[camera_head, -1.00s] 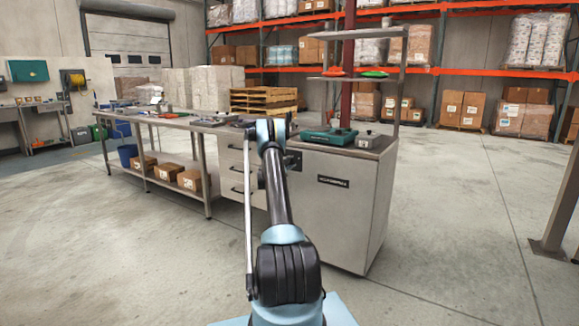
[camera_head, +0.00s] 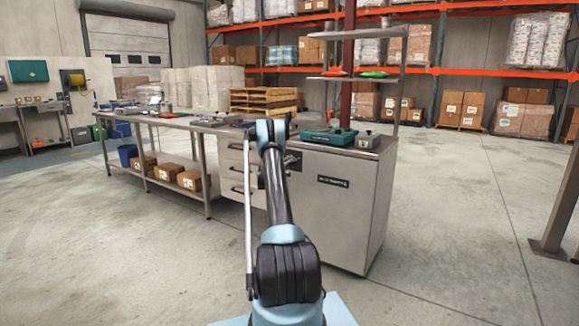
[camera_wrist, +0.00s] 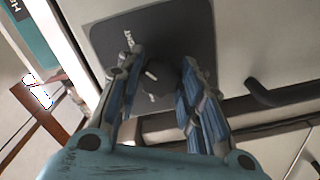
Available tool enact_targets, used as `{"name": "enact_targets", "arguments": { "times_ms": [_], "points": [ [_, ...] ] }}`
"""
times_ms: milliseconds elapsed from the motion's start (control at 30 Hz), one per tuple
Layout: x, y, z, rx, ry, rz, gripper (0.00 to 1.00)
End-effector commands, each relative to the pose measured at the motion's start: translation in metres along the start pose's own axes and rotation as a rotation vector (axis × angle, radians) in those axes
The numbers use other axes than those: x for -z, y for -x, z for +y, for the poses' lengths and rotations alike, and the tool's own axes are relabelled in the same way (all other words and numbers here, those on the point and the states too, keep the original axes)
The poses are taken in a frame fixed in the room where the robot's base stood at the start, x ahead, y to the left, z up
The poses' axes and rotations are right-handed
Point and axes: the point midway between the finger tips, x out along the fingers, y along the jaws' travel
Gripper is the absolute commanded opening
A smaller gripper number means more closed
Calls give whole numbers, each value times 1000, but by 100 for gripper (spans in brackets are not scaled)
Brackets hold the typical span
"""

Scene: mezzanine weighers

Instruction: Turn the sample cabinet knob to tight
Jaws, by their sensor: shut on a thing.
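The sample cabinet (camera_head: 340,215) is a grey metal unit standing at the right end of the long bench. In the wrist view, a dark square plate (camera_wrist: 103,45) with small white lettering is fixed to its front. A small dark knob (camera_wrist: 154,72) with a pale mark sits on the plate. My gripper (camera_wrist: 160,68) has its ribbed blue fingers on either side of the knob and is shut on it. The fingers partly cover the plate, and the exact pointer angle is hard to read.
A curved dark handle (camera_wrist: 280,95) projects right of the plate in the wrist view. A teal device (camera_head: 328,136) and a small grey box (camera_head: 367,139) stand on the cabinet top. The long bench (camera_head: 180,123) runs left.

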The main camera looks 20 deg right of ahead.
Motion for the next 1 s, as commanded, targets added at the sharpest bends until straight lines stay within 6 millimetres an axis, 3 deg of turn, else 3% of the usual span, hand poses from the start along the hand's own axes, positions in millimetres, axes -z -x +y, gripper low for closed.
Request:
{"name": "enact_targets", "arguments": {
  "times_ms": [300, 800, 833, 900, 1000],
  "points": [
    [-1, 0, -3, 3, -110, -1, 10],
    [-1, 0, -3, 3, -128, -1, 10],
    [-1, 0, -3, 3, -128, -1, 36],
    [-1, 0, -3, 3, -128, -1, 52],
    [-1, 0, -2, 2, -127, -1, 55]
  ]
}}
